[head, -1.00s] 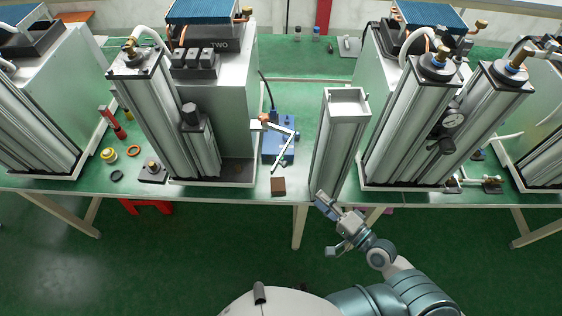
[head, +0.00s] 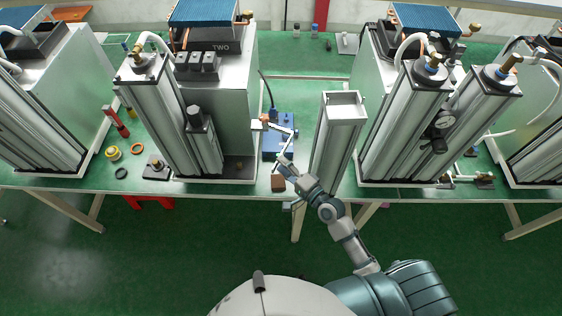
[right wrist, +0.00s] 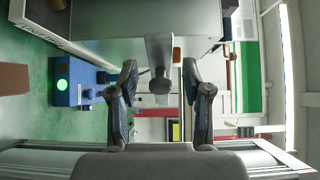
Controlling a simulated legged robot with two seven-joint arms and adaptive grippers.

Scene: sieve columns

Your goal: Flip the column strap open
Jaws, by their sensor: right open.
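A blue fixture (head: 271,146) stands on the green table between the machine on the left and a lone silver column (head: 338,145). A thin pale strap-like arm (head: 280,129) reaches over it. My right gripper (head: 285,163) is beside the fixture's front, left of the column. In the right wrist view its two fingers (right wrist: 158,88) are open. A grey flat bar (right wrist: 158,62) with a rounded end appears between them; I cannot tell whether they touch it, or whether it is the strap. The fixture (right wrist: 63,82) also shows there with a lit green button. My left gripper is not in view.
A brown block (head: 278,183) lies at the table's front edge, just below the gripper. A paired-column machine (head: 405,130) stands to the right. Rings and small parts (head: 113,153) lie on the left. The table behind the fixture is mostly clear.

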